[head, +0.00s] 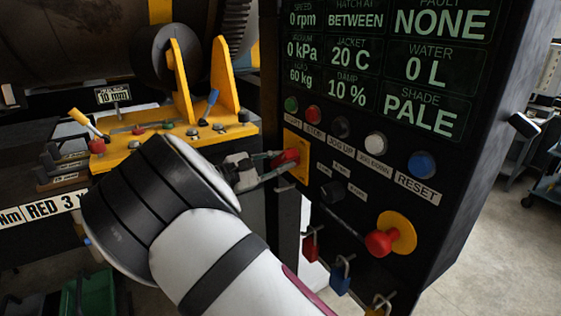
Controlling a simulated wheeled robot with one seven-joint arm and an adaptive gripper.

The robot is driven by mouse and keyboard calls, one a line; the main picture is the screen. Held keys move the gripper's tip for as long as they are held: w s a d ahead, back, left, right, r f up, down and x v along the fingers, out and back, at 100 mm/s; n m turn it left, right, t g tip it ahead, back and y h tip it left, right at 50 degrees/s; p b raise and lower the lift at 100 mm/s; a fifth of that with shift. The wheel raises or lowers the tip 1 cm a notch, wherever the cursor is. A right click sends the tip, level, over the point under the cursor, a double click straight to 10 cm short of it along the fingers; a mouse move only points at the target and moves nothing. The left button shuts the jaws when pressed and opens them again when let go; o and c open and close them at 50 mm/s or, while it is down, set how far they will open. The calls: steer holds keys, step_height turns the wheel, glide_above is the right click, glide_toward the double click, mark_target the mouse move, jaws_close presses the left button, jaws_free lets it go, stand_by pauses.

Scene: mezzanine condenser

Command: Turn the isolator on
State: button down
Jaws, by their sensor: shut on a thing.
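The isolator is a red rotary handle (291,156) on a yellow plate (302,171), on the left edge of the black control panel (447,183). My gripper (279,164) reaches it from the left and is shut on the red handle. Its fingers cover part of the handle, so its exact angle is hard to tell. My white and black arm comes up from the bottom and hides what lies behind it.
Several push buttons, including a blue reset button (421,165), sit above and right of the isolator. A red knob (379,243) on a yellow disc sticks out lower right. Padlocks (341,279) hang below. A yellow tool shelf (190,139) stands left.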

steer(key=shift+a+n, duration=0.1)
steer(key=shift+n, duration=0.2)
steer(key=c, duration=1.4)
jaws_free()
steer(key=shift+c, duration=0.2)
steer(key=shift+s, duration=0.1)
steer(key=v, duration=1.2)
